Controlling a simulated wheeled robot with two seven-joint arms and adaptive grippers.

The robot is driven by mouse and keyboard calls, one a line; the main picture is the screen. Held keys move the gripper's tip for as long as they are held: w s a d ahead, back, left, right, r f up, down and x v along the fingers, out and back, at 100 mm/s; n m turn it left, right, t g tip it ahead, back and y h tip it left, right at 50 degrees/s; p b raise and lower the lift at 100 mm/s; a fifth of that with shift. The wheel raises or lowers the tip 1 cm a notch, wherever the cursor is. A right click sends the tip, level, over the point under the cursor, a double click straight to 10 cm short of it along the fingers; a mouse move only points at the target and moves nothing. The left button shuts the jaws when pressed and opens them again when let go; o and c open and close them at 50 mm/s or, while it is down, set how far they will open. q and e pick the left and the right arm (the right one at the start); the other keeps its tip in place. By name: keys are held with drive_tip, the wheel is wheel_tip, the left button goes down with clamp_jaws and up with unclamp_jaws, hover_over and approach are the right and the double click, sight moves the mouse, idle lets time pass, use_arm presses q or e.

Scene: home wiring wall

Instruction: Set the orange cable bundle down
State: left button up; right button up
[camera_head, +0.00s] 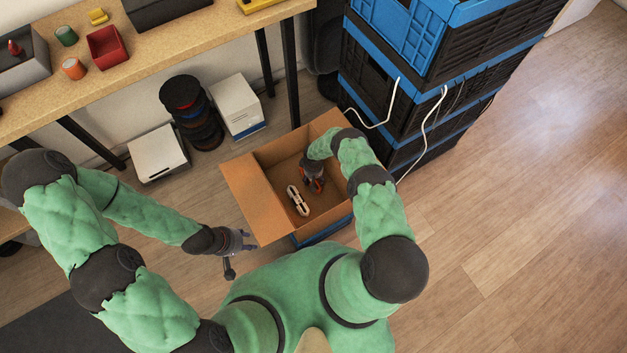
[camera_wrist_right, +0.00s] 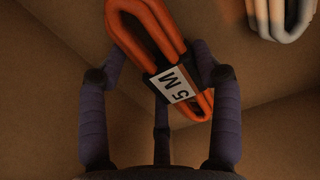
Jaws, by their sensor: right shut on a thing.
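The orange cable bundle (camera_wrist_right: 150,30) has a black band and a white label reading "5 M". My right gripper (camera_wrist_right: 158,80) is shut on it in the right wrist view, with fingers on both sides of the band. In the head view, the right gripper (camera_head: 312,172) reaches down inside the open cardboard box (camera_head: 240,190), and only a little of the orange bundle (camera_head: 318,185) shows beneath it. I cannot tell whether the bundle touches the box floor. My left gripper (camera_head: 237,254) is open and empty, outside the box at its lower left.
A white cable bundle (camera_head: 298,201) lies in the box beside the orange one. Stacked blue-black crates (camera_head: 420,90) with hanging white cables stand to the right. Dark spools (camera_head: 190,110) and white boxes (camera_head: 158,154) sit under the workbench (camera_head: 175,50). Floor at right is clear.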

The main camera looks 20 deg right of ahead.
drive_tip(key=shift+f, duration=0.55)
drive_tip(key=shift+r, duration=0.15)
drive_tip(key=o, duration=1.3)
drive_tip(key=shift+o, duration=0.2)
